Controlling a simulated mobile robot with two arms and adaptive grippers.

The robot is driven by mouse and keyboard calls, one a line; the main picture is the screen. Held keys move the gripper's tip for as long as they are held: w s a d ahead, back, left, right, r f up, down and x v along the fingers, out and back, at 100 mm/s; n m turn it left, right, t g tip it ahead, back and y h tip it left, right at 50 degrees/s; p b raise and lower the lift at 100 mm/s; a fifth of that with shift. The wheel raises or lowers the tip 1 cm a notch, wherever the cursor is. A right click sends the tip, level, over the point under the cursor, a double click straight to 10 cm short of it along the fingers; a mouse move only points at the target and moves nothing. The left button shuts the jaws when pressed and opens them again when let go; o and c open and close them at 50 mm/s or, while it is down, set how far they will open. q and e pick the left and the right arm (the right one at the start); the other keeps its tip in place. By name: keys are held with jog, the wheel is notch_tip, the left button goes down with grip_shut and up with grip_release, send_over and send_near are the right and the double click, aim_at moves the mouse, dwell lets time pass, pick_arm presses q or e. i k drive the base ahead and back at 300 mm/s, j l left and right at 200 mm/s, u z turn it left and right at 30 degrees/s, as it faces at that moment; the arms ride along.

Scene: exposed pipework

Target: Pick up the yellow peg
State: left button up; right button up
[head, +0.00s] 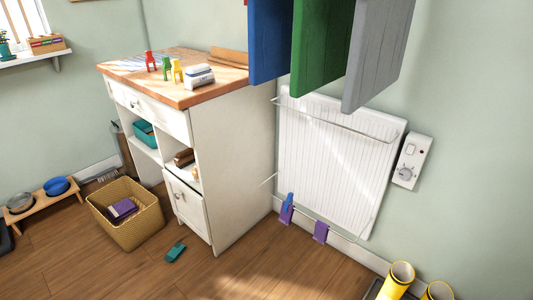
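The yellow peg (177,70) stands upright on the wooden top (203,92) of a white cabinet in the head view. It is to the right of a green peg (167,69) and a red peg (150,61). A small white and blue-grey box-like object (199,76) sits close to its right. Neither of my grippers shows in this view.
Blue (268,40), green (321,45) and grey (377,50) panels hang at the upper right, before a white radiator (330,165). A wicker basket (125,228) and a teal object (175,252) are on the floor. Yellow boots (400,272) stand at lower right.

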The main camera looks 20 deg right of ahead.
aim_at(175, 69)
jog(key=i+j, duration=0.35)
jog(key=i, duration=0.15)
jog(key=i+j, duration=0.35)
jog(key=i+l+z, duration=0.05)
jog(key=i, duration=0.05)
